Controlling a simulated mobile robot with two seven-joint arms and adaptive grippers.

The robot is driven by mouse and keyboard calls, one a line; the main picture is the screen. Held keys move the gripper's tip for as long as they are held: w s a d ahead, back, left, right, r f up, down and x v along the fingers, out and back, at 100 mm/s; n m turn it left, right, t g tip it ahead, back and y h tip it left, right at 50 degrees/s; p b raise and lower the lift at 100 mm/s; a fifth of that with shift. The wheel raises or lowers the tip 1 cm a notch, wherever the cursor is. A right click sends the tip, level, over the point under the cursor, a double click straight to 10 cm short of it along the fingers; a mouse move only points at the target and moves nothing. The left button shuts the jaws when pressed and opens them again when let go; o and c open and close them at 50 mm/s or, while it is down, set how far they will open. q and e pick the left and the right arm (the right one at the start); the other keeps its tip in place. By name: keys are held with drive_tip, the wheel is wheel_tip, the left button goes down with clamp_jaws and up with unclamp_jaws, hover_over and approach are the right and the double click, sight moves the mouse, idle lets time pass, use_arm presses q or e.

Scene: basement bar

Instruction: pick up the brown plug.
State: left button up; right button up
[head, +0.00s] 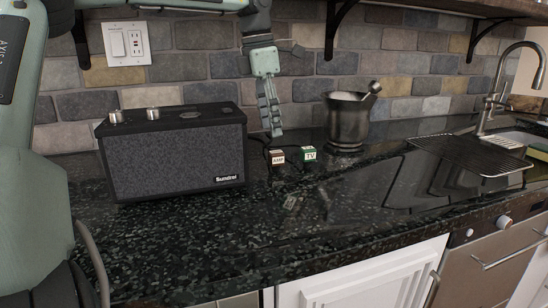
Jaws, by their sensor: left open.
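The brown plug (277,156), with a white label reading AMP, lies on the dark speckled counter (220,240) just right of the speaker. A green plug (310,153) labelled TV lies close to its right. My left gripper (274,128) points down just above and behind the brown plug, near the speaker's right end. Its fingers look apart from the plug and hold nothing that I can see. My right gripper does not show.
A black speaker (175,155) stands left of the plugs. A dark metal mortar (348,122) with a pestle stands to their right. A wire rack (470,154) and a tap (497,85) are farther right. The tiled wall closes the back; the front counter is clear.

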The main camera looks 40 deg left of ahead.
sight(276, 152)
use_arm(q)
drive_tip(key=f, duration=0.6)
drive_tip(key=shift+w+d+f+p, duration=0.3)
drive_tip(key=shift+w+d, duration=0.1)
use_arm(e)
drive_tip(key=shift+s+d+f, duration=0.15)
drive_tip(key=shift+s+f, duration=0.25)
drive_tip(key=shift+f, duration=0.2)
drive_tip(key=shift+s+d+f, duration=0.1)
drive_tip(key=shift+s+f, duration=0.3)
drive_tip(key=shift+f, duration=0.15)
use_arm(q)
clamp_jaws()
